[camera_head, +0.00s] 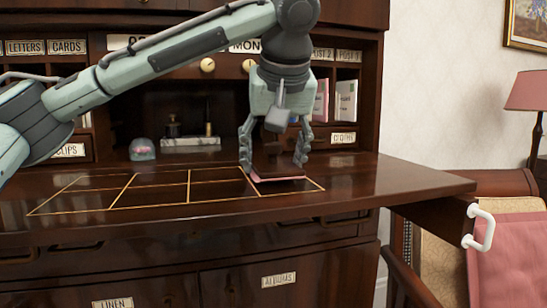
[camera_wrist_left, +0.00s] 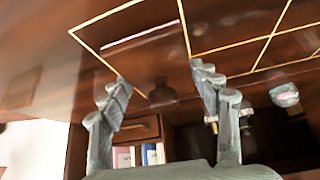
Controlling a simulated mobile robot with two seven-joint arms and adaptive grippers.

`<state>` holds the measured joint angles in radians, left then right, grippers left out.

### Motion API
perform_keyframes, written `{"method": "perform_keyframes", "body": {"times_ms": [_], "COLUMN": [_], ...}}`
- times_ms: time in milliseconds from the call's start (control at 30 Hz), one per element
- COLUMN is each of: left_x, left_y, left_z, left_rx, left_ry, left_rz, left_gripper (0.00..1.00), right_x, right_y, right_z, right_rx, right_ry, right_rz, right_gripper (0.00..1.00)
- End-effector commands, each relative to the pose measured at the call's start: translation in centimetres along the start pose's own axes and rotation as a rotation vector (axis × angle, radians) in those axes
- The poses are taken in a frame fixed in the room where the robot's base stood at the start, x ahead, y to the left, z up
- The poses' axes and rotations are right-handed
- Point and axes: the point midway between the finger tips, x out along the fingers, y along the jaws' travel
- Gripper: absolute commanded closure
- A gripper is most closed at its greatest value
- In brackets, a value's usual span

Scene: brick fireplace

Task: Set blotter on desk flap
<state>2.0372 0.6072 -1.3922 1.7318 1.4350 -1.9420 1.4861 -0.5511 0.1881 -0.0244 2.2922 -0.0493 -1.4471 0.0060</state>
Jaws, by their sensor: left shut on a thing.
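The blotter (camera_head: 278,172) is a dark, glossy wooden block with a pink strip along its lower edge. My left gripper (camera_head: 273,160) points down and is shut on it, one finger on each side. In the left wrist view the blotter (camera_wrist_left: 150,62) shows between the fingertips, dark with a pale pink line. The desk flap (camera_head: 385,184) is folded down, with gold lines marking compartments. The blotter is at the rightmost compartment, on or just above the flap; I cannot tell if it touches. My right gripper is not in view.
At the flap's back stand a small glass dome (camera_head: 142,149) and a pale inkstand (camera_head: 190,144). Labelled pigeonholes rise behind. A chair with a pink cover (camera_head: 507,258) and a white handle (camera_head: 480,227) are at the right. The left compartments are bare.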

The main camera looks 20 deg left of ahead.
Motion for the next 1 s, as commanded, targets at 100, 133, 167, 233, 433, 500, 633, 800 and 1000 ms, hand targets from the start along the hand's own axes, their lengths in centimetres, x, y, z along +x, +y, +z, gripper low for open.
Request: {"method": "perform_keyframes", "body": {"times_ms": [100,133,167,233,433,500,633,800,1000], "left_x": [0.2,0.3,0.3,0.3,0.3,0.2,0.2,-1.2,-5.6], "left_y": [0.0,0.0,0.0,0.0,0.0,0.0,0.0,0.1,0.0], "left_z": [0.1,0.2,0.2,0.2,0.2,0.2,0.1,-0.1,-0.3], "left_rx": [0.000,0.000,0.000,0.000,0.000,0.000,0.000,0.001,0.001], "left_ry": [0.000,0.000,0.000,0.000,0.000,0.000,0.000,0.002,0.006], "left_rz": [0.000,0.000,0.000,0.000,0.000,0.000,0.000,0.002,0.001], "left_gripper": [0.71,0.71,0.71,0.29,0.17,0.17,0.17,0.17,0.17], "right_x": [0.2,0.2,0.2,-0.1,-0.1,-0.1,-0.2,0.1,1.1], "right_y": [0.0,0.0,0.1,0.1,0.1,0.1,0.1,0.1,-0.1], "right_z": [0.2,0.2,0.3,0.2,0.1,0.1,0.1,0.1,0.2], "right_rx": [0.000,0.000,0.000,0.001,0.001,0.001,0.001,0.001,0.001], "right_ry": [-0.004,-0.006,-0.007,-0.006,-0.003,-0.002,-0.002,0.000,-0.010], "right_rz": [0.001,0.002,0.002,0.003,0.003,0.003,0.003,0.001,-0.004], "right_gripper": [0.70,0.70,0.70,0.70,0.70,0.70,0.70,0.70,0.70]}}
